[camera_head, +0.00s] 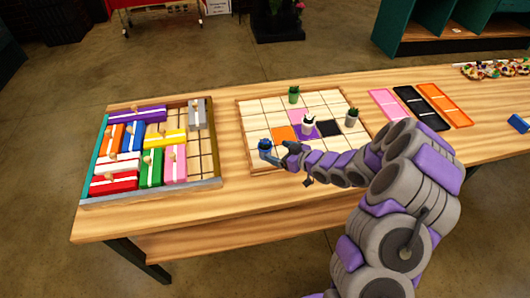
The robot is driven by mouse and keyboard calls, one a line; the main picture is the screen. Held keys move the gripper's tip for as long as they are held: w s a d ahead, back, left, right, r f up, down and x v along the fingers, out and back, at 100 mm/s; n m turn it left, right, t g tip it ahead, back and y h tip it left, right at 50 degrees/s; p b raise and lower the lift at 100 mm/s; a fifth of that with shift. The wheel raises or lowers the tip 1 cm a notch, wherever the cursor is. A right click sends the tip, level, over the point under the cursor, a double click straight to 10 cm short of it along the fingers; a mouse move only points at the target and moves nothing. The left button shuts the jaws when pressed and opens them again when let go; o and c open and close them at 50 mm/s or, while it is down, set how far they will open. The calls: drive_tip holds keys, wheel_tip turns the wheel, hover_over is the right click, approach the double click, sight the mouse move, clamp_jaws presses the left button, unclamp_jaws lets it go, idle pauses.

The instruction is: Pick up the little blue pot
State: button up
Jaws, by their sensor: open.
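The little blue pot (264,145) with a dark plant top stands at the lower left of the tiled board (254,110). My arm reaches in from the right over the front of the board. My gripper (279,152) is low at the board's front edge, with its open jaws just to the right of the blue pot. The gap between jaws and pot is very small, and I cannot tell whether they touch. The jaws do not close on the pot.
A green pot (294,97), a white pot (308,127) and a grey pot (352,120) stand on the same board. A tray of coloured blocks (216,150) is at left. Pink (390,103), black (421,107) and orange (445,103) panels lie at right. Bare table separates tray and board.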

sight(271, 149)
drive_tip(key=x, duration=0.4)
drive_tip(key=shift+b, duration=0.35)
drive_tip(key=shift+b+x, duration=0.85)
drive_tip(key=shift+x, duration=2)
drive_tip(key=shift+s+a, duration=0.1)
drive_tip(key=shift+s, duration=0.05)
drive_tip(key=shift+c, duration=0.2)
drive_tip(key=shift+r, duration=0.1)
drive_tip(key=c, duration=1.4)
